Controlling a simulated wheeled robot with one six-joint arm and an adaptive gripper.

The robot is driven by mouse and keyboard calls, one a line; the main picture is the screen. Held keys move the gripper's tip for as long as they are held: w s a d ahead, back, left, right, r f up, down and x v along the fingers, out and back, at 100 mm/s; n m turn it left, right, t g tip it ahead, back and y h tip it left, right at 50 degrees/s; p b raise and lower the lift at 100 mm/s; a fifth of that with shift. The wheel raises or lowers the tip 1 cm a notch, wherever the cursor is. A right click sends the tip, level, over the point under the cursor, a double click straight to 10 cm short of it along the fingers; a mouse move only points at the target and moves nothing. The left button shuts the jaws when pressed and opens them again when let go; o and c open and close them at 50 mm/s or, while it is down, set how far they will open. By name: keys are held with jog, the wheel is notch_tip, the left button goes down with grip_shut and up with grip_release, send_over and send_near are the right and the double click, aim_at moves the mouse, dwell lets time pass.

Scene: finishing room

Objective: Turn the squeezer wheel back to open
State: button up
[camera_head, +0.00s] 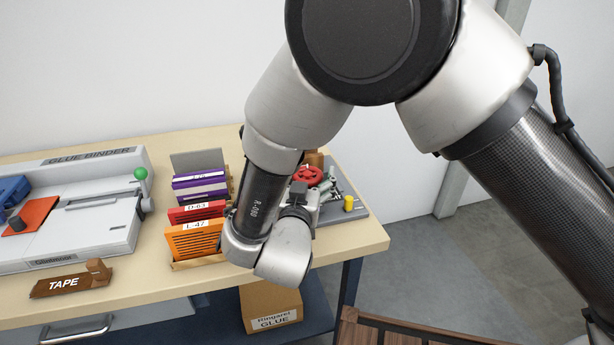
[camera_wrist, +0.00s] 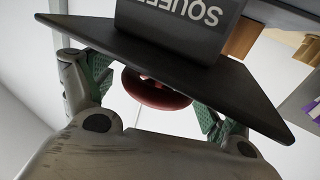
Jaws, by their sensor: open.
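The red squeezer wheel (camera_head: 307,176) is at the right end of the table in the head view, partly behind my arm. In the wrist view the wheel (camera_wrist: 152,90) shows between the two green-padded fingers of my gripper (camera_wrist: 155,95). The gripper is open, with a gap visible on each side of the wheel. The squeezer's dark plate (camera_wrist: 240,92) and its lettered block (camera_wrist: 190,22) cover part of the wheel in that view. Whether the squeezer is open cannot be told.
Orange (camera_head: 196,240), red and purple packs stand in a holder left of my wrist. The glue binder (camera_head: 75,205) and a tape dispenser (camera_head: 70,284) are further left. A yellow knob (camera_head: 348,203) is right of the wheel. A cardboard glue box (camera_head: 270,308) sits below the tabletop.

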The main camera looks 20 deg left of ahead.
jog(key=shift+c, duration=0.2)
jog(key=c, duration=1)
jog(key=shift+n+y, duration=0.3)
jog(key=shift+y, duration=0.2)
jog(key=n+y, duration=0.1)
jog(key=y, duration=0.1)
jog(key=n+g+y, duration=0.1)
jog(key=y, duration=0.1)
jog(key=shift+w+d+n, duration=0.1)
jog(key=shift+d+n, duration=0.05)
jog(key=shift+n, duration=0.25)
jog(key=n+g+y, duration=0.3)
jog(key=y, duration=0.1)
jog(key=shift+d+n+y, duration=0.1)
jog(key=shift+n+y, duration=0.2)
jog(key=shift+y, duration=0.1)
jog(key=n+g+y, duration=0.3)
jog(key=g, duration=0.1)
jog(key=shift+w+g, duration=0.15)
jog(key=shift+g, duration=0.15)
jog(key=shift+n+g+y, duration=1.2)
jog(key=shift+n+g, duration=0.5)
jog(key=shift+g, duration=0.4)
